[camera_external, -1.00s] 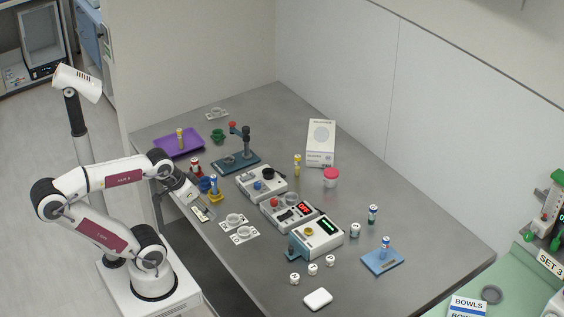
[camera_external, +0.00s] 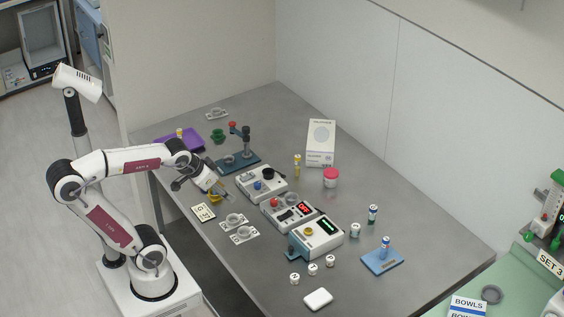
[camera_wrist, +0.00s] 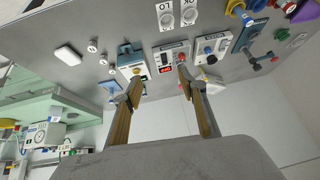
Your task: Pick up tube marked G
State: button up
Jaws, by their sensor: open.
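Several tubes stand on the grey table, but their letters are too small to read, so I cannot tell which is marked G. A yellow-topped tube (camera_external: 297,165) stands near the white box. My gripper (camera_external: 224,194) is open and empty, above the table left of the instruments. Its spread fingers show in the wrist view (camera_wrist: 158,88), with nothing between them.
Three instrument boxes (camera_external: 316,237) run along the middle. A white box (camera_external: 320,143) and red-lidded jar (camera_external: 330,178) stand behind.

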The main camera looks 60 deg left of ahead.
jog(key=w+f+m+t, duration=0.2)
jog(key=w+t, duration=0.2)
jog(key=w, duration=2.9)
jog(key=w+d+f+m+t+h, duration=0.1)
jog(key=w+d+f+m+h, duration=0.2)
jog(key=w+f, duration=0.6)
jog(key=m+h, duration=0.1)
jog(key=h, duration=0.3)
send_near(370, 210)
jog(key=w, duration=0.3)
jog(key=shift+s+d+f+h, duration=0.1)
jog(key=shift+d+f+h, duration=0.2)
jog(key=shift+d+f, duration=0.4)
jog(key=shift+x, duration=1.25)
jog(key=shift+w, duration=0.2)
